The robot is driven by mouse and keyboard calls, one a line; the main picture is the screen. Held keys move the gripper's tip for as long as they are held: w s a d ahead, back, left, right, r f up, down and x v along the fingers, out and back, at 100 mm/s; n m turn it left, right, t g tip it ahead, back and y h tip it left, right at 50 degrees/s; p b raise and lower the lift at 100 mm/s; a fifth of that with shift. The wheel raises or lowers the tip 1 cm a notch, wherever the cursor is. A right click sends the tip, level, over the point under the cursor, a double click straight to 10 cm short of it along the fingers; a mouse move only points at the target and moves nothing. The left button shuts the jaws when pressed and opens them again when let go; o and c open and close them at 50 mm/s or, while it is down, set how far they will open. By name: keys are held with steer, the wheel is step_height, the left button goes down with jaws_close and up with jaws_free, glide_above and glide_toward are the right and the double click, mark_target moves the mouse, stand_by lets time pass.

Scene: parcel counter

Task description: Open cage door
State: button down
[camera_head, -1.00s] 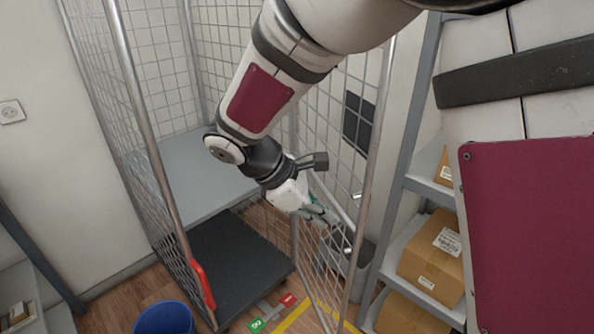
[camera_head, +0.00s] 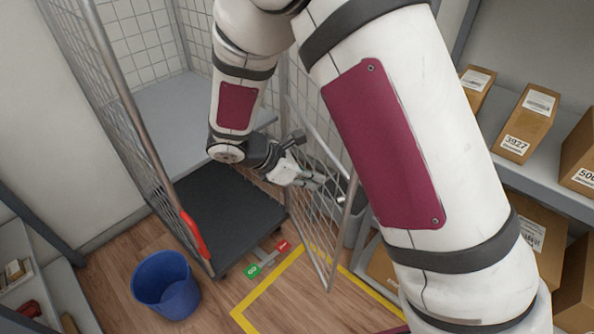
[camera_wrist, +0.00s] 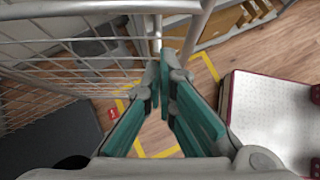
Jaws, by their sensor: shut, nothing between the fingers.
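The roll cage has a grey shelf (camera_head: 180,125), a dark base (camera_head: 225,215) and a left post (camera_head: 130,120) with a red handle (camera_head: 195,237). Its mesh door (camera_head: 312,235) stands swung outward at the right, leaving the front open. My gripper (camera_head: 328,184) is at the upper part of the visible door, near its outer post (camera_head: 345,222). In the wrist view my gripper's teal fingers (camera_wrist: 166,75) are shut and empty, with the tips close to a post (camera_wrist: 157,32). Mesh (camera_wrist: 60,75) fills the left. Whether the fingers touch the door is unclear.
A blue bucket (camera_head: 165,287) stands on the floor at the left front. Yellow floor tape (camera_head: 270,292) and red-green markers (camera_head: 267,260) lie before the cage. A grey bin (camera_head: 355,225) is behind the door. Shelves with cardboard parcels (camera_head: 527,125) stand at right.

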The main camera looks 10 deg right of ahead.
mark_target(340, 181)
steer(key=shift+w+d, duration=0.2)
steer(key=shift+d, duration=0.85)
steer(key=shift+w+d, duration=0.15)
steer(key=shift+d, duration=0.9)
